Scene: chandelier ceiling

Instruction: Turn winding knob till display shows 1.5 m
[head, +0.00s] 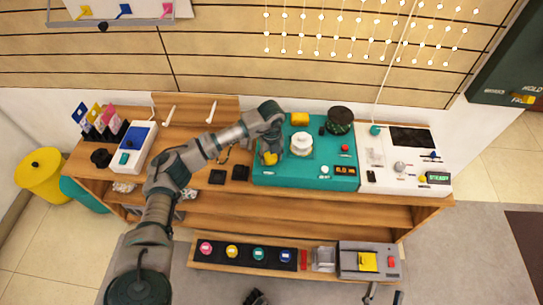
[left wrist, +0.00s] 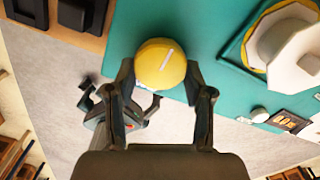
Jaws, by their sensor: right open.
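The yellow winding knob (head: 270,158) sits on the left part of a teal board (head: 312,128) on the bench. My left gripper (head: 268,150) reaches down over it. In the left wrist view the round knob (left wrist: 160,66), with a pale line on top, lies between its fingertips, which close against both sides. The display (head: 345,170) at the board's front right seems to read 0.0 m. It also shows, tilted, in the left wrist view (left wrist: 293,122). A white spool (head: 302,144) stands right of the knob. My right gripper (head: 255,295) is open and empty, low in front of the bench.
A lower shelf holds coloured discs (head: 232,251).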

